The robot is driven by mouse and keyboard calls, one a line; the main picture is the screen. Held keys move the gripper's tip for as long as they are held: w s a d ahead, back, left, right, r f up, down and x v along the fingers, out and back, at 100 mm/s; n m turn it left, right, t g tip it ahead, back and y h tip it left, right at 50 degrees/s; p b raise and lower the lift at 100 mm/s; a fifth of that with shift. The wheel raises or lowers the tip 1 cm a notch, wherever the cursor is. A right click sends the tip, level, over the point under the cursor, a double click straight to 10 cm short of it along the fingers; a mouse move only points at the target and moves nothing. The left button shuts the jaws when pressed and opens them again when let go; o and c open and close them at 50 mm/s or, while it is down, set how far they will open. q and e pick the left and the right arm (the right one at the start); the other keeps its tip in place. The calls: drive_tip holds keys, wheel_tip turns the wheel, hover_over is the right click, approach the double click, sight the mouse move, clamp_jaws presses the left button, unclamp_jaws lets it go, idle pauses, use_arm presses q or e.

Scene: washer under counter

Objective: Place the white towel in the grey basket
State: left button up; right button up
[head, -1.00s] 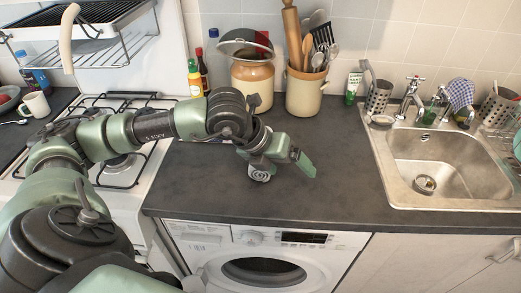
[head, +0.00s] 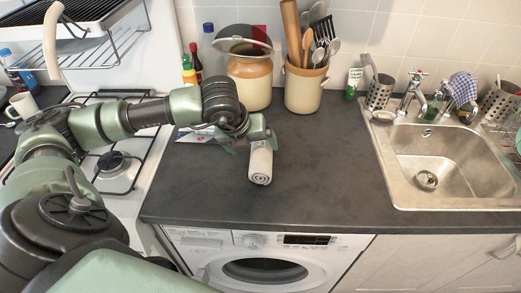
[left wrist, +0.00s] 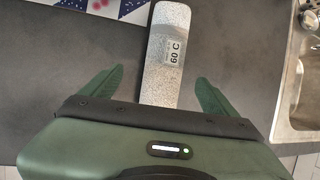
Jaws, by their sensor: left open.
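The white towel (head: 260,163) is a tight roll lying on the dark counter in front of the utensil crock. In the left wrist view the towel (left wrist: 168,35) shows as a long pale strip with a "60 C" label. My left gripper (head: 250,145) is at the towel's far end. In the left wrist view the open gripper (left wrist: 160,77) has one green finger on each side of the towel, with gaps between. The towel's near end in that view is hidden by the gripper body. No grey basket shows, nor my right gripper.
A patterned flat item (head: 195,134) lies on the counter left of the towel. Two crocks, the lidded one (head: 249,80) and the utensil one (head: 305,88), stand behind. The sink (head: 440,165) is at the right. The counter between towel and sink is clear. A washer (head: 265,262) is below.

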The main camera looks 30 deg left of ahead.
sight(258, 151)
use_arm(q)
drive_tip(key=x, duration=0.1)
drive_tip(key=p+x, duration=0.1)
drive_tip(key=x, duration=0.1)
drive_tip(key=p+x, duration=0.1)
drive_tip(key=shift+w+d+f, duration=0.1)
drive_tip(key=shift+d+f, duration=0.2)
drive_tip(key=shift+f, duration=0.25)
drive_tip(key=c, duration=1.7)
drive_tip(key=shift+w+r, duration=0.1)
drive_tip(key=shift+c, duration=1)
use_arm(e)
drive_tip(key=shift+s+d+r, duration=0.1)
drive_tip(key=shift+r, duration=0.5)
drive_tip(key=shift+s+d+r, duration=0.1)
drive_tip(key=shift+r, duration=0.5)
